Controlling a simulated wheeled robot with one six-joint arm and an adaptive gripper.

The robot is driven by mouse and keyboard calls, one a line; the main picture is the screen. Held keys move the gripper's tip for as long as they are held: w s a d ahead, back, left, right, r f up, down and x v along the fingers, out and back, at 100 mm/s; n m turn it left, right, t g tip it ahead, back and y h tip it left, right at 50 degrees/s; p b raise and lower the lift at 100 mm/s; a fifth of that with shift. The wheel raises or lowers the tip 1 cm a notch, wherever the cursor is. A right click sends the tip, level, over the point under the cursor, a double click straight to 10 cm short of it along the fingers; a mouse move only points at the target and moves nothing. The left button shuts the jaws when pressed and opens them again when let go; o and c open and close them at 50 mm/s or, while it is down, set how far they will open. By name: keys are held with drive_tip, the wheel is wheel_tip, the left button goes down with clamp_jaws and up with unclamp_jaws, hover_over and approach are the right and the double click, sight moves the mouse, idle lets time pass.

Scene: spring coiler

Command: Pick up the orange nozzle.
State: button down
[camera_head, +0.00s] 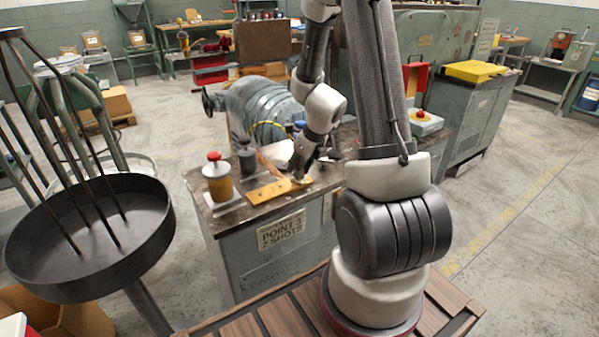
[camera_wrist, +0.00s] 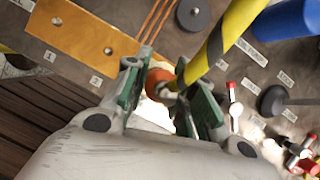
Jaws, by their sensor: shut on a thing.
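The orange nozzle (camera_wrist: 157,77) shows in the wrist view between the green-padded fingers of my gripper (camera_wrist: 164,88), which is shut on it. Only its rounded orange top and a pale part beside it show; the rest is hidden by the fingers. In the head view my gripper (camera_head: 301,172) is low over the worktop of the grey-green bench (camera_head: 262,268), near the right end of the orange plate (camera_head: 268,191). I cannot make out the nozzle clearly there, nor whether it touches the worktop.
A yellow-and-black striped bar (camera_wrist: 228,38) passes close beyond my fingers, with a blue cylinder (camera_wrist: 290,20) past it. Copper rods (camera_wrist: 155,16) and a dark disc (camera_wrist: 193,14) lie near. A red-topped amber jar (camera_head: 217,182) stands at the bench's left end.

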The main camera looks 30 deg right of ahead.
drive_tip(key=shift+r, duration=0.1)
wheel_tip(320, 180, up, 12)
drive_tip(key=shift+r, duration=0.2)
idle(0.3)
